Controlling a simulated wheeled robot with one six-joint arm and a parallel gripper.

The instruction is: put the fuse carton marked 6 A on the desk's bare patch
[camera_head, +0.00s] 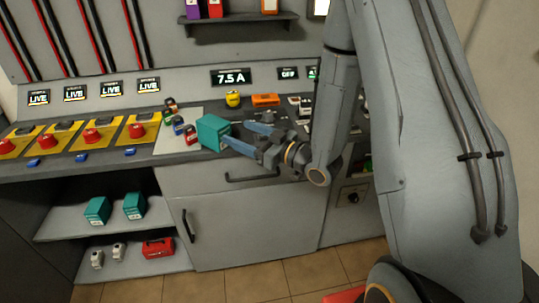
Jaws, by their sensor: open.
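A teal carton (212,131) with a small pale label stands at the front of the desk; its marking is too small to read. Two similar teal cartons, one on the left (97,211) and one on the right (134,206), stand on the shelf below. A pale bare patch (170,146) of the desk (140,167) lies just left of the upper carton. My gripper (239,132) is open, its blue fingers spread and pointing left at the upper carton. The lower finger's tip is close to the carton's right side; whether it touches, I cannot tell.
Red switches (92,136) on yellow plates line the desk's left. A yellow pot (233,98) and orange box (265,99) stand at the back. A red case (158,248) is on the bottom shelf.

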